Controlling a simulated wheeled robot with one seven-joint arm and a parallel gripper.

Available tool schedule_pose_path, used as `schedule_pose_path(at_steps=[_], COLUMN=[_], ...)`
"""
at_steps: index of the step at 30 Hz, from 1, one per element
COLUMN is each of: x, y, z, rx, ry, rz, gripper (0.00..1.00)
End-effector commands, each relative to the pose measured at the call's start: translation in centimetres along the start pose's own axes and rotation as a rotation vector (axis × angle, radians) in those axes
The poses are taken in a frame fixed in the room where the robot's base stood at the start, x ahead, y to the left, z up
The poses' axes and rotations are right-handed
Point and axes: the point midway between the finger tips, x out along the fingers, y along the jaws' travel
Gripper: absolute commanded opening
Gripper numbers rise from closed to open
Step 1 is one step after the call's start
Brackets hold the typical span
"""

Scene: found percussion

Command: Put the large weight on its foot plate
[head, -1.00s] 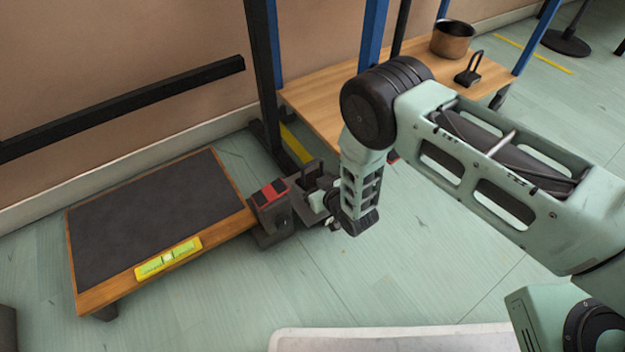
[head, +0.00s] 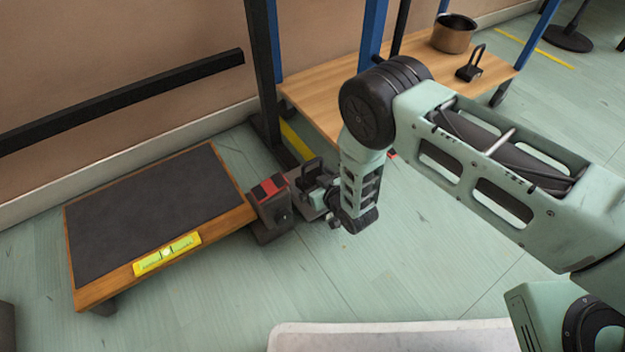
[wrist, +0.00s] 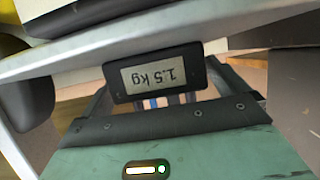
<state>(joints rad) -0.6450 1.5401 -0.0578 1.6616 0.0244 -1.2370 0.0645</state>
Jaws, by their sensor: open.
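A black weight with a loop handle (head: 312,172) shows beside the right end of the low wooden platform. It is partly hidden by my gripper, and I cannot tell exactly what it rests on. My gripper (head: 326,200) is open, low, and close in front of this weight. In the wrist view a dark display (wrist: 165,75), reading 1.5 kg upside down, sits at the edge of a pale grey plate (wrist: 75,60), close ahead of my gripper. A second black weight with a handle (head: 470,66) stands on the wooden shelf. I cannot tell the foot plate for certain.
The low platform (head: 150,215) has a dark mat and a yellow spirit level (head: 168,254). A dark block with a red top (head: 270,205) stands at its right end. A metal pot (head: 453,34) stands on the shelf (head: 425,65). Open floor lies in front.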

Motion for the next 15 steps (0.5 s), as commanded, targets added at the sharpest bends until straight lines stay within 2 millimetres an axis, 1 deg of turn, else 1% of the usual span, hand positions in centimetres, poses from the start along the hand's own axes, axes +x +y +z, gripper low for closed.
schedule_pose_path(at_steps=[5, 9, 15], x=[-2.8, -6.0, -9.8], y=[0.0, 0.0, 0.0], z=[-0.5, -0.5, -0.3], rx=[0.000, 0.001, 0.001], ry=[-0.004, -0.006, -0.005], rz=[0.001, 0.001, 0.001], gripper=[0.99, 0.99, 0.99])
